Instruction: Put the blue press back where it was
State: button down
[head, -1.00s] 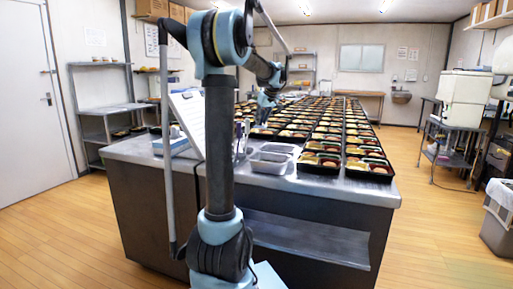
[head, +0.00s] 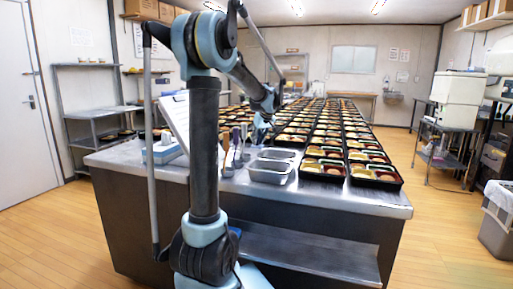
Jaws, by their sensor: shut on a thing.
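My gripper (head: 262,126) is at the end of my arm, over the near left part of the rows of bento trays. It is small in the head view and partly hidden by its own wrist. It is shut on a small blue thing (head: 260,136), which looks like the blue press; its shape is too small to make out. The black bento trays (head: 322,178) with colourful food stand in long rows on the steel counter. I cannot tell whether the blue thing touches a tray.
Metal pans (head: 270,174) stand at the counter's near edge, beside upright utensils (head: 237,148). A tilted white board (head: 176,118) and a blue-and-white box (head: 162,152) are at the left. The steel counter (head: 345,203) has a bare front strip.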

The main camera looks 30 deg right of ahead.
aim_at(258, 144)
jog(key=shift+f, duration=1.8)
jog(key=c, duration=1.4)
grip_release()
jog(key=v, duration=1.2)
jog(key=shift+r, duration=0.1)
